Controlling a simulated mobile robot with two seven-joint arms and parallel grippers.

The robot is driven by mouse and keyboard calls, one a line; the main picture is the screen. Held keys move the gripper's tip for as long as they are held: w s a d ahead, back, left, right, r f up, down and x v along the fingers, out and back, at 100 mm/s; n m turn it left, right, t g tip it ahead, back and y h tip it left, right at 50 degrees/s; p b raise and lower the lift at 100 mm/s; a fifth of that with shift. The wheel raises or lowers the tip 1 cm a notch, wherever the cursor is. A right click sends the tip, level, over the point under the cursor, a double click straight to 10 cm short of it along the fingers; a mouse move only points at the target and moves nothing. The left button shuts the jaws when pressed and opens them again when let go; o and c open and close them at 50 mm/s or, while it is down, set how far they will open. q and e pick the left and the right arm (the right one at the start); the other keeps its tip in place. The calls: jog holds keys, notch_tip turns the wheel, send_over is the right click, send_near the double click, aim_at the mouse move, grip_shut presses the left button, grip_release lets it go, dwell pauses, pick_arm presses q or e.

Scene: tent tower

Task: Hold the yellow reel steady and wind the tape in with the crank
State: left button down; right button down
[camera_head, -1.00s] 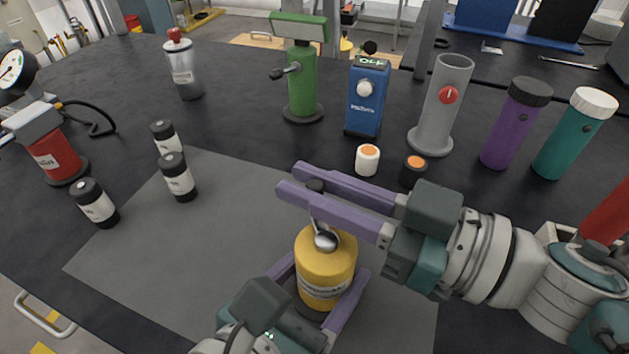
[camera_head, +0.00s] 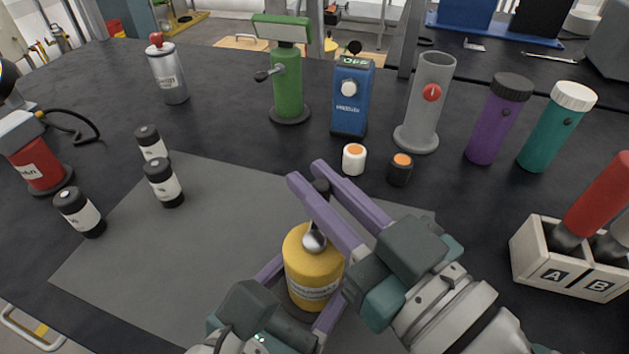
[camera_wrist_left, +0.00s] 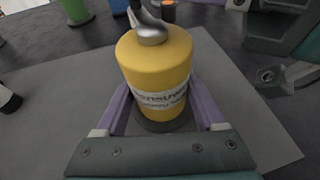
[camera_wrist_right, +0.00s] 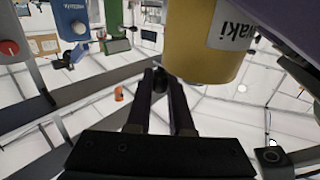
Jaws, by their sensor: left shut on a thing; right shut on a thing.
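The yellow reel (camera_head: 312,272) stands upright on the grey mat (camera_head: 130,270). My left gripper (camera_head: 316,278) is shut around its body, one purple finger on each side; this grip also shows in the left wrist view (camera_wrist_left: 160,100). A silver crank (camera_head: 314,240) sits on top of the reel, with its dark knob (camera_head: 320,187) raised at the far end. My right gripper (camera_head: 306,170) is shut on this knob, which shows between the fingertips in the right wrist view (camera_wrist_right: 160,78). The fingers partly hide the crank arm. I cannot make out any tape.
Several dark-capped canisters (camera_head: 163,183) stand at the left. A white orange-topped button (camera_head: 354,160) and a black one (camera_head: 400,168) stand behind my right gripper. Green, blue and grey devices stand further back. A box marked A and B (camera_head: 568,268) is at the right.

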jog(key=shift+d+m+h, duration=0.15)
jog(key=shift+m+h, duration=0.15)
jog(key=shift+h, duration=0.1)
jog(key=c, duration=0.8)
grip_release()
jog(key=v, duration=1.2)
jog(key=shift+s+f, duration=0.1)
jog(key=shift+f, duration=0.1)
